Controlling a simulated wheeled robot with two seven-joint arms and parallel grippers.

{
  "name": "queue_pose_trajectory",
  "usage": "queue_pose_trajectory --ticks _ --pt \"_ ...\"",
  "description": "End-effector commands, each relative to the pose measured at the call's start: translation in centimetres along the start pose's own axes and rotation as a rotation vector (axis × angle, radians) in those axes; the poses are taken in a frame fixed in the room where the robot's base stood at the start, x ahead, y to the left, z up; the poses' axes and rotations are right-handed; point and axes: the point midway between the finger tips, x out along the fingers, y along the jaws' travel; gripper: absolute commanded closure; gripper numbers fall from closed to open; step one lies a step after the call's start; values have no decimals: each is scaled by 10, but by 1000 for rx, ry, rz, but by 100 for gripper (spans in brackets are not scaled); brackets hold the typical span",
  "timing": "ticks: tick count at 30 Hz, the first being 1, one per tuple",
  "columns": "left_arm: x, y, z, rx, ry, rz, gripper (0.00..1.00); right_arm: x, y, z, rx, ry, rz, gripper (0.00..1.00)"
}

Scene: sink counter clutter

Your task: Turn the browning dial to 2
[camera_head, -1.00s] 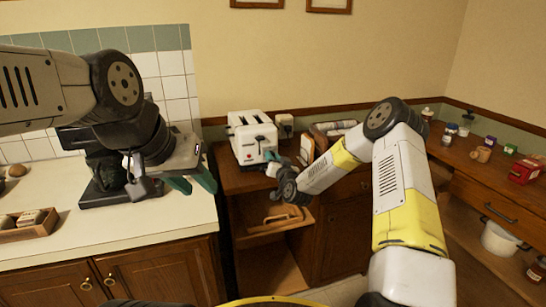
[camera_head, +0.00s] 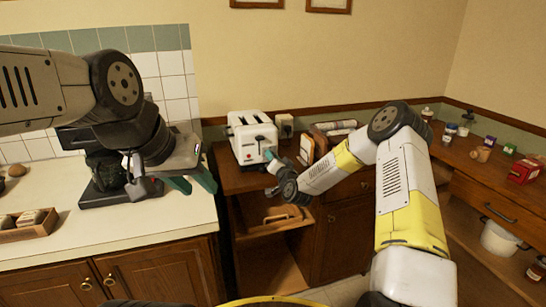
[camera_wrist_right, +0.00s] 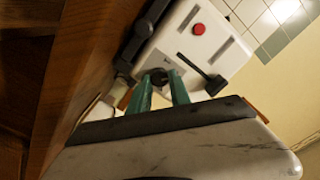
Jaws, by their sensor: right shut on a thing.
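The white toaster (camera_head: 247,148) stands on the wooden counter in the head view. Its front, with a red button (camera_wrist_right: 198,29) and a dark lever (camera_wrist_right: 215,84), shows tilted in the right wrist view. The dark browning dial (camera_wrist_right: 158,77) is on that front. My right gripper (camera_wrist_right: 160,80) has its green fingertips on either side of the dial and is shut on it. The fingers hide part of the dial, and its setting cannot be read. My left gripper (camera_head: 192,182) is over the pale counter, its green fingers apart and empty.
A socket or small box (camera_head: 285,124) is on the wall behind the toaster. A wooden rack (camera_head: 307,147) stands to its right. Jars and a red box (camera_head: 524,171) are on the right counter. A wooden tray (camera_head: 30,229) lies at far left.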

Motion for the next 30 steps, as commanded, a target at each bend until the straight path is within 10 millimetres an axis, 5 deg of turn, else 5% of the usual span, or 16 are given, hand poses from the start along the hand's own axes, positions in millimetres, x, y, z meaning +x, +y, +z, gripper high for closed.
queue_pose_trajectory --ticks 2,3,6,17,30 --pt "0 0 0 0 0 0 64 0 0 0 -1 0 1 100" --pt "0 0 0 0 0 0 64 0 0 0 -1 0 1 74" --pt "0 0 0 0 0 0 64 0 0 0 -1 0 1 55" --pt "0 0 0 0 0 0 64 -3 0 0 -2 0 1 54" --pt "0 0 0 0 0 0 64 -68 1 0 -2 -2 1 54"
